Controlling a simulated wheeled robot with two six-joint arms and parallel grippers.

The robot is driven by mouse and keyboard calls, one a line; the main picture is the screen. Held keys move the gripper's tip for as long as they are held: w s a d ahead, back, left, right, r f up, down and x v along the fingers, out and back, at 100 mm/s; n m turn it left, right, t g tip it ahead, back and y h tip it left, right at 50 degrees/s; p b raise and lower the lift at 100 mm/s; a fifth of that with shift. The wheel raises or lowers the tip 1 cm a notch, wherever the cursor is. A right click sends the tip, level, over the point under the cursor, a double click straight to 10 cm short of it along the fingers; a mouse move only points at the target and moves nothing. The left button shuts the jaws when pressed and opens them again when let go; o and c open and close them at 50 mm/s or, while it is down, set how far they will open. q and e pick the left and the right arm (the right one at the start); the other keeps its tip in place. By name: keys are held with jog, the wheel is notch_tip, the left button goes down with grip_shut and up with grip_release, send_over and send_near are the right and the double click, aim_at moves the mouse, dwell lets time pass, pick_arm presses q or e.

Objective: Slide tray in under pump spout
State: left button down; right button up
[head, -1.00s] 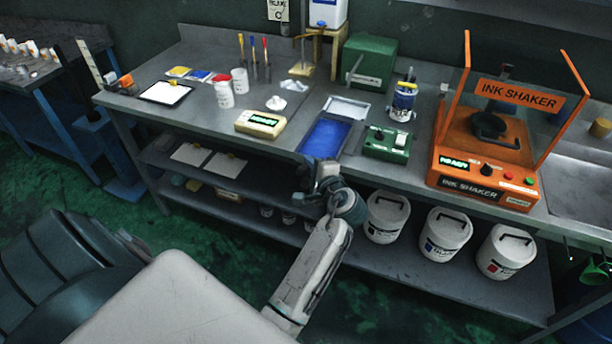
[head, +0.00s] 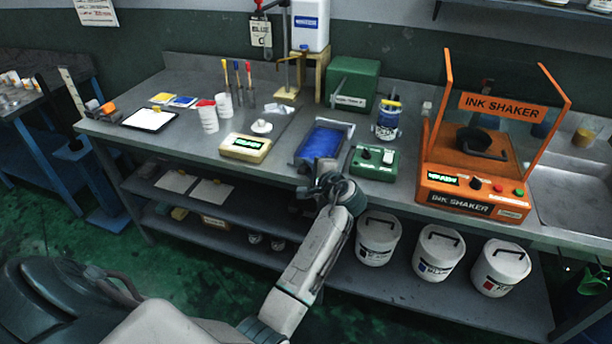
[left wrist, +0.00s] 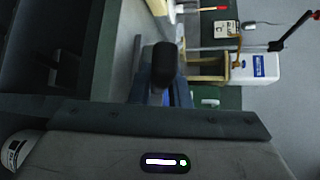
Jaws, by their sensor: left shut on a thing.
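The blue-bottomed tray (head: 316,150) lies on the grey bench near its front edge, in the head view. My left gripper (head: 325,181) is shut on its near edge; its fingertips are partly hidden by the wrist. In the left wrist view a dark finger (left wrist: 164,65) covers much of the tray. The pump's white tank (head: 309,24) stands on a wooden stand (head: 313,69) at the back, with a thin brass spout (head: 287,60) to its left. The tray is in front of the spout, apart from it. My right gripper is not in view.
A green control box (head: 375,162) is close to the tray's right. A cream display box (head: 245,147) and a white lump (head: 261,127) are to its left. A green cabinet (head: 352,85) and a blue-labelled can (head: 388,121) stand behind and right. The orange ink shaker (head: 470,155) is farther right.

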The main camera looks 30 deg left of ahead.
pick_arm(q)
jog(key=w, duration=0.2)
jog(key=w+a+b, duration=0.1)
jog(key=w, duration=0.1)
jog(key=shift+f, duration=0.15)
jog(key=shift+w+a+b, duration=0.1)
jog(key=shift+w+b, duration=0.3)
jog(key=shift+w, duration=0.1)
jog(key=c, duration=1.3)
grip_release()
